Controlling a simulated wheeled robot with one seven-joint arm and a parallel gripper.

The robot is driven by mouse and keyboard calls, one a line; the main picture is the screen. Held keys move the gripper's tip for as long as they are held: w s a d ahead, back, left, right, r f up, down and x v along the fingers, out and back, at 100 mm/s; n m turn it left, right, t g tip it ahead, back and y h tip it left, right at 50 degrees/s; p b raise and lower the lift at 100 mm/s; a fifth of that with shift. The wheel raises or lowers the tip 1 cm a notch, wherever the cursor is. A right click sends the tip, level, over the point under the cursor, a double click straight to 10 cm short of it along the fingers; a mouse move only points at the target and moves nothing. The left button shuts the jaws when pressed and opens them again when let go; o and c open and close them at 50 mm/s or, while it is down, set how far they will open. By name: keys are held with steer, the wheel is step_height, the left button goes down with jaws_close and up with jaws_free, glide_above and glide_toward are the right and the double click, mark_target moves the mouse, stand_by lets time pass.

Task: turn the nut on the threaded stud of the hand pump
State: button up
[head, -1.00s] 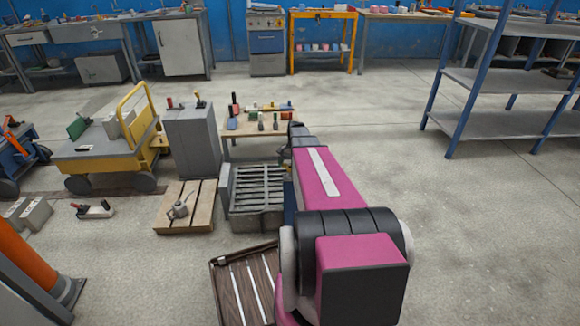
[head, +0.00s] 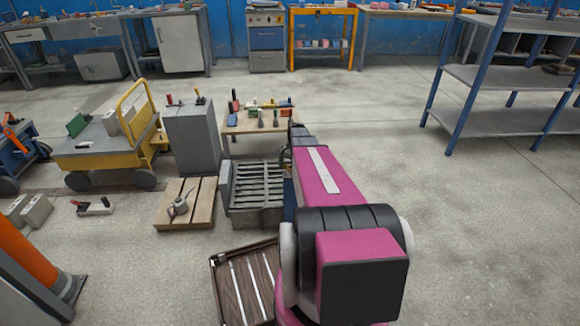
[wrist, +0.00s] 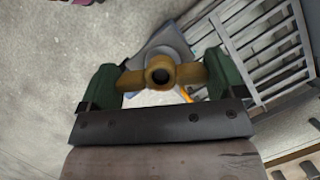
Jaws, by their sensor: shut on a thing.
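In the wrist view my gripper (wrist: 163,82) has its two green fingers shut on the outer ends of a yellow-brown nut (wrist: 185,73). The nut has two side arms and a round hub with a dark hole in its middle. A grey shape (wrist: 165,38) lies behind the nut; I cannot tell whether it is the hand pump. The threaded stud cannot be made out. In the head view my own arm hides the gripper and the nut.
A grey slatted crate (head: 229,186) stands left of my arm, and its slats fill the upper right of the wrist view. A low table (head: 231,130) with tools, a wooden pallet (head: 205,213) and a grey cabinet (head: 192,140) are near.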

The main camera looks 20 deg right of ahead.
steer(key=shift+f, duration=0.45)
steer(key=o, duration=0.6)
steer(key=shift+o, duration=0.2)
steer(key=v, duration=1)
steer(key=shift+r, duration=0.3)
steer(key=shift+w+d, duration=0.1)
steer(key=shift+d, duration=0.05)
steer(key=s+a+n+t+h, duration=0.3)
steer(key=s+a+n, duration=0.6)
steer(key=s+a, duration=1.2)
steer(key=shift+s+a+r, duration=0.2)
steer(key=shift+a+r, duration=0.15)
steer(key=shift+a, duration=0.15)
